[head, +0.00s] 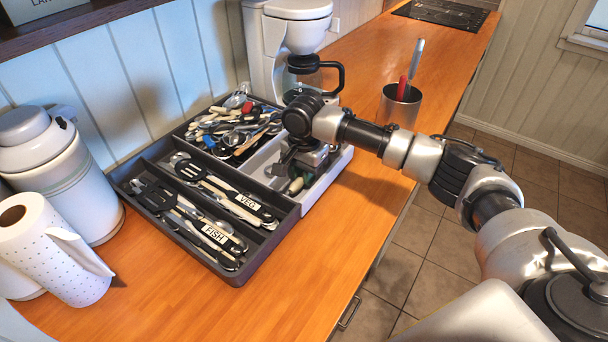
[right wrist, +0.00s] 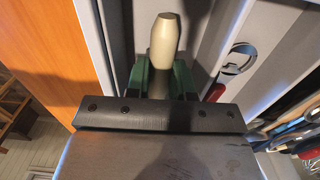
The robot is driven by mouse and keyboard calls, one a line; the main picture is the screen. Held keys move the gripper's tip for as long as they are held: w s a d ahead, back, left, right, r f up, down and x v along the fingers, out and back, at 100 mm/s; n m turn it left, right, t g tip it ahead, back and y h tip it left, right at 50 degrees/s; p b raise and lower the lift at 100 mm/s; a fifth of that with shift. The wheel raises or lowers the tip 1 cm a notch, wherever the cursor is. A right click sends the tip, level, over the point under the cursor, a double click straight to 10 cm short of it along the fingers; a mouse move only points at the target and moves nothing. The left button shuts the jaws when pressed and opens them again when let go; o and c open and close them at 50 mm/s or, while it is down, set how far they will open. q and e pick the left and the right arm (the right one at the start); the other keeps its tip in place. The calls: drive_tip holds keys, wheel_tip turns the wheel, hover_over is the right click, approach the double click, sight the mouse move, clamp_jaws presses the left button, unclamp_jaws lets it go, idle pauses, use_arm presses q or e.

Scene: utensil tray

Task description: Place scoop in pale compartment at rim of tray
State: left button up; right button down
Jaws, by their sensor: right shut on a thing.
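The utensil tray (head: 270,238) lies on the wooden counter, with dark compartments and a pale compartment (head: 334,168) along its right rim. My right gripper (head: 300,176) is over the pale compartment, pointing down. In the right wrist view its green-padded fingers (right wrist: 163,82) are shut on the beige handle (right wrist: 165,42) of what appears to be the scoop. The handle's end also shows below the gripper in the head view (head: 295,186). The scoop's head is hidden, and I cannot tell whether the scoop touches the compartment floor. My left gripper is not in view.
Spatulas and cutlery with VEG (head: 247,202) and FISH (head: 215,233) labels fill the front compartments. Mixed utensils (head: 225,128) crowd the back one. A coffee maker (head: 268,45) stands behind, a metal cup (head: 400,106) to the right.

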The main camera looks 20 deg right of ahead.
drive_tip(key=shift+f, duration=0.75)
drive_tip(key=c, duration=1)
unclamp_jaws()
drive_tip(key=shift+f, duration=0.1)
wheel_tip(320, 180, up, 12)
drive_tip(key=shift+r+b, duration=0.15)
drive_tip(key=shift+b, duration=0.45)
